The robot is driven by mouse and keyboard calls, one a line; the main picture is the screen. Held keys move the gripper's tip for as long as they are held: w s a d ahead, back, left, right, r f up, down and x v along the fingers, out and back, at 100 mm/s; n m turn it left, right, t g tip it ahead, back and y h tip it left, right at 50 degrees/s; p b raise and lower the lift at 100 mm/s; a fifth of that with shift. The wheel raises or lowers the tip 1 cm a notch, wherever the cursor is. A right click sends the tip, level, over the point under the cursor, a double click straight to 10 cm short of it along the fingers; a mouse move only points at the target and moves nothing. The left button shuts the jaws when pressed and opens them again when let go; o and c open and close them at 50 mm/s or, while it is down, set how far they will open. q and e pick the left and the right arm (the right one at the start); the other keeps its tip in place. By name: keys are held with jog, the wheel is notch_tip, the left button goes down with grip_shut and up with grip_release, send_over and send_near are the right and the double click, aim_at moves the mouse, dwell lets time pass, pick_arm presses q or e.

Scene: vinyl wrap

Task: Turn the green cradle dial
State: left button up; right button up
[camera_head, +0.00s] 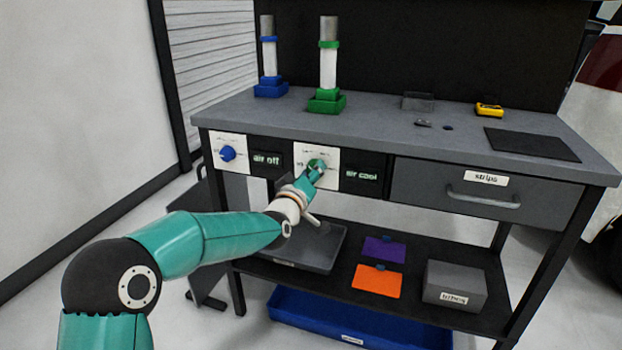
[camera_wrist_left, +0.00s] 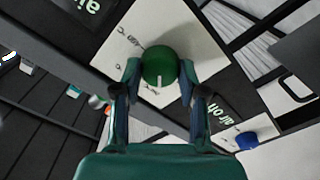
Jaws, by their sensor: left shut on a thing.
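The green dial (camera_head: 317,165) sits on a white plate (camera_head: 325,155) on the bench front, beside the "air cool" label (camera_head: 361,176). In the left wrist view the green dial (camera_wrist_left: 159,66) shows a white pointer mark toward the gripper's palm. My left gripper (camera_head: 312,174) is shut on the dial, with one finger on each side of it; the fingers also show in the left wrist view (camera_wrist_left: 159,82). The green cradle (camera_head: 327,101) stands on the bench top and holds an upright grey and white cylinder (camera_head: 329,55). My right gripper is not in view.
The blue dial (camera_head: 228,154) and "air off" label (camera_head: 267,159) are left of the green dial. A blue cradle (camera_head: 270,88) stands on the bench top. A drawer handle (camera_head: 483,199) sticks out at the right. The shelf below holds a tray, cards and a box (camera_head: 454,284).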

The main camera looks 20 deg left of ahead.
pick_arm(q)
jog(key=m+p, duration=0.1)
jog(key=m, duration=0.7)
jog(key=m+p, duration=0.1)
jog(key=m, duration=1.7)
jog(key=shift+f+p, duration=0.35)
jog(key=shift+p, duration=0.05)
jog(key=shift+m, duration=0.3)
jog(key=shift+d, duration=0.1)
jog(key=o, duration=1.1)
jog(key=shift+o, duration=0.2)
jog(key=shift+r, duration=0.15)
